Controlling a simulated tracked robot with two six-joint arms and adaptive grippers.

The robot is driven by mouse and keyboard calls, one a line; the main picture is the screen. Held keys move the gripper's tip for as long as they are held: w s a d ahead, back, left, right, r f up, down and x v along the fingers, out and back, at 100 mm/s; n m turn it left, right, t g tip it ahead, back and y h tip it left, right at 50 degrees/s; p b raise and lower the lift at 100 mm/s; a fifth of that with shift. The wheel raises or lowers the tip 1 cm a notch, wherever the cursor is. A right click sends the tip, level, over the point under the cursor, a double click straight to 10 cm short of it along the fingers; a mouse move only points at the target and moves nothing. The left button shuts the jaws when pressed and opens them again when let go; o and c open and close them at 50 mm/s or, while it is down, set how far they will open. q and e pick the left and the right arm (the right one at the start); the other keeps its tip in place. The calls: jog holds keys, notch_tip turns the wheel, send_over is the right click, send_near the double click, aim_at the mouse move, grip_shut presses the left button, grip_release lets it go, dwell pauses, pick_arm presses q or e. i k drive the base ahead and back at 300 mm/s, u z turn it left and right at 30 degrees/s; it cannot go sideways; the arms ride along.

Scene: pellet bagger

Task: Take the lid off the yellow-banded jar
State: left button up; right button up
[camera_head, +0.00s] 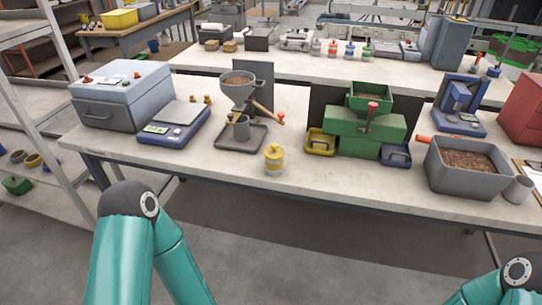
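My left arm shows at the lower left and my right arm at the lower right corner. Neither gripper is in the picture. Nothing of mine touches the jar.
A funnel stand (240,95) with a cup on a tray is left of the jar. A blue scale (174,124) stands farther left. The green machine (365,130) with yellow and blue bins is to the right. A grey tub of pellets (442,180) is at right. Bench front near the jar is clear.

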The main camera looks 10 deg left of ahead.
aim_at(273, 151)
jog(key=u, duration=0.5)
jog(key=k, duration=1.1)
jog(key=u, duration=1.1)
jog(key=i, duration=1.35)
jog(key=z, duration=0.65)
jog(key=i, duration=0.75)
jog(key=z, duration=0.4)
jog(key=k, duration=0.85)
jog(key=z, duration=0.2)
jog(key=i, duration=0.75)
jog(key=u, duration=0.05)
